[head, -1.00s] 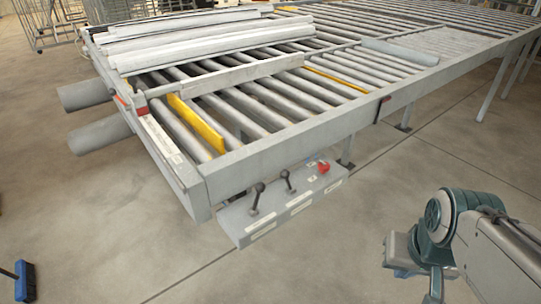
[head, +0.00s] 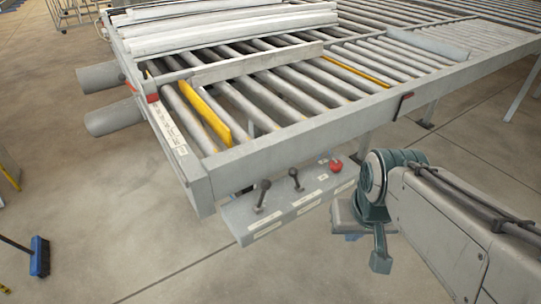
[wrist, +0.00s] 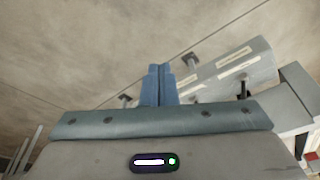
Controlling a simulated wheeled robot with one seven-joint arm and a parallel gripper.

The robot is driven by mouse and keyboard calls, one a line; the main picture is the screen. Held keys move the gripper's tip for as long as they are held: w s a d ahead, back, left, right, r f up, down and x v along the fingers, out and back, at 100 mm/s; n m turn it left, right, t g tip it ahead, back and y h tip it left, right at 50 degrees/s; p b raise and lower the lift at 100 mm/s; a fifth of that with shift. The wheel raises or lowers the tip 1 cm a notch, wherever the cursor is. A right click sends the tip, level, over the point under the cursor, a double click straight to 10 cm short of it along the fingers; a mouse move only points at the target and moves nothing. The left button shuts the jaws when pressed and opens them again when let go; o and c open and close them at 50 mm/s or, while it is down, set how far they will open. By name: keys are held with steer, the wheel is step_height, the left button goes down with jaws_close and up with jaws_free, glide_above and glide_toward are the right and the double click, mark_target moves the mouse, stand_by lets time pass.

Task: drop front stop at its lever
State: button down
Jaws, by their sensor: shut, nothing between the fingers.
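A grey control box (head: 290,212) hangs below the near corner of the roller bench. It carries two black levers, a left one (head: 262,193) and a right one (head: 295,178), and a red button (head: 336,165). Its labels are too small to read. A yellow plate (head: 207,118) stands up between the rollers near the left end; I cannot tell if it is the front stop. My gripper (wrist: 158,72) is shut and empty, its blue fingers together in the wrist view. In the head view it is right of the box, mostly hidden by my arm.
The roller bench's near rail (head: 300,125) runs above and behind the box. White profiles (head: 225,28) and a grey bar (head: 256,65) lie on the rollers. A blue broom (head: 40,256) stands at the far left. The floor in front of the box is clear.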

step_height(320, 180, up, 5)
steer(key=m+g+y+p, duration=0.2)
steer(key=m+g+p, duration=0.1)
steer(key=m+p, duration=0.5)
glide_above(261, 197)
steer(key=w+d+b, duration=0.1)
steer(key=w+d, duration=0.2)
steer(key=d, duration=0.2)
steer(key=m, duration=0.1)
steer(key=shift+w+a+f, duration=0.1)
steer(key=shift+w, duration=0.05)
steer(key=shift+f, duration=0.1)
steer(key=f, duration=0.3)
steer(key=a+f+p, duration=0.1)
steer(key=f, duration=0.5)
steer(key=shift+a+f, duration=0.2)
steer(key=shift+f, duration=0.15)
